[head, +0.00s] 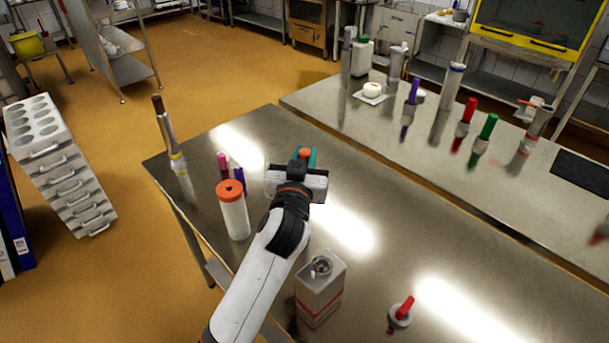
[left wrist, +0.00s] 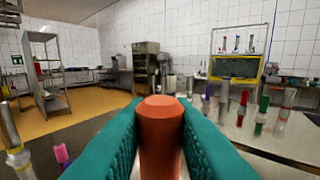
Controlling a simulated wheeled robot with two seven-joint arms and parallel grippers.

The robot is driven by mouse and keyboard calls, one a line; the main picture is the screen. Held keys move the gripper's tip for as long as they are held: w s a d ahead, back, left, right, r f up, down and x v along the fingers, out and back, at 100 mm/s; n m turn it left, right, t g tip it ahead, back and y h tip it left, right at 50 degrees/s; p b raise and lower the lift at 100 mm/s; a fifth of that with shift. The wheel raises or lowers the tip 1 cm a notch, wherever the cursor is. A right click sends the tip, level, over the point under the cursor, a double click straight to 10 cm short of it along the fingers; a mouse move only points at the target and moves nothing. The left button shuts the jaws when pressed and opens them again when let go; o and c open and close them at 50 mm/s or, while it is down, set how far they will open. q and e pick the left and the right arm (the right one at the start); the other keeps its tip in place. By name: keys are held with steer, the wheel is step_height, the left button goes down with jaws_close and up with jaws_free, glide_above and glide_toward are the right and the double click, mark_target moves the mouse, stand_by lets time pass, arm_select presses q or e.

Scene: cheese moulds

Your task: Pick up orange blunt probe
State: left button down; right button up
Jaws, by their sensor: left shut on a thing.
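The orange blunt probe (left wrist: 160,135) stands upright between the teal fingers of my left gripper (left wrist: 158,140) in the left wrist view. Its rounded orange top shows between the fingertips, and its lower part is hidden. In the head view my left gripper (head: 306,158) is over the near steel table, shut on the probe, with only the orange top (head: 304,153) showing. I cannot tell how far the probe's lower end is from the table. My right gripper is not in view.
On the near table (head: 400,245) stand a white bottle with an orange lid (head: 233,215), pink and purple probes (head: 223,163), a tall grey-brown tool (head: 166,130), a white carton (head: 320,285) and a red-handled piece (head: 402,312). Several coloured probes stand on the far table (head: 350,115).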

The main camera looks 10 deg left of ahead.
arm_select(q)
step_height(320, 180, up, 10)
steer(key=shift+f+b, duration=0.2)
steer(key=shift+b, duration=0.2)
stand_by(0.8)
